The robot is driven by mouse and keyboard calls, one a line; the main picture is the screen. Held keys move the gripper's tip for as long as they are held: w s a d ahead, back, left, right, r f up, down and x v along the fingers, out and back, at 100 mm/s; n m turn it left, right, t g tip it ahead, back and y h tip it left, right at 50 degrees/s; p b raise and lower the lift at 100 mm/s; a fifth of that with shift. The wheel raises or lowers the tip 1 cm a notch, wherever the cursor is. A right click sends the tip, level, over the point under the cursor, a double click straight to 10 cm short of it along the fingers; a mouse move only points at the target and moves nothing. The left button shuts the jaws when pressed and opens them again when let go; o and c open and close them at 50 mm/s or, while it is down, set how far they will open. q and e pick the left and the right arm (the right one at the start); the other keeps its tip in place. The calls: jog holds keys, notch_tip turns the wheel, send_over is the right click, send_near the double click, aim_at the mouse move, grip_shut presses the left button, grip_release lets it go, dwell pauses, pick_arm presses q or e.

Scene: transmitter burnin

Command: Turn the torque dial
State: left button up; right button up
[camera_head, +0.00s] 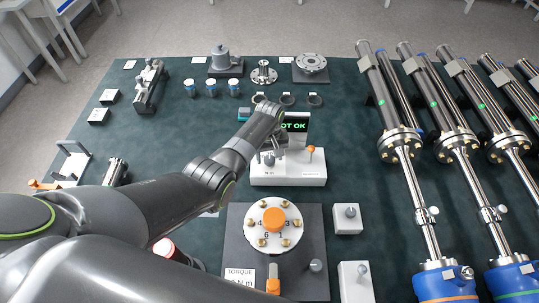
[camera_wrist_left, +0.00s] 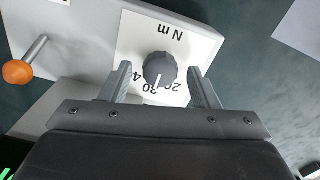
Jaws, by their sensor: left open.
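The torque dial (camera_wrist_left: 160,68) is a dark grey knob with a white pointer line on a white plate marked "N m". In the wrist view the pointer faces the printed 20 and 30. My left gripper (camera_head: 270,153) is open over the white tester box (camera_head: 290,180). Its two fingers stand on either side of the dial, with a visible gap on each side. In the head view the fingers and wrist partly cover the dial. My right gripper is not in view.
An orange-tipped lever (camera_wrist_left: 20,72) stands on the same box beside the dial. A green-lit display (camera_head: 294,126) rises behind. A round flange with an orange centre (camera_head: 273,218) sits in front. Long metal cylinders (camera_head: 425,205) fill the right side of the dark green table.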

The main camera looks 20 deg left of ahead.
aim_at(269, 158)
pick_arm(q)
notch_tip(269, 158, up, 18)
jog(key=shift+f+b, duration=0.25)
jog(key=shift+b, duration=0.15)
dwell(0.7)
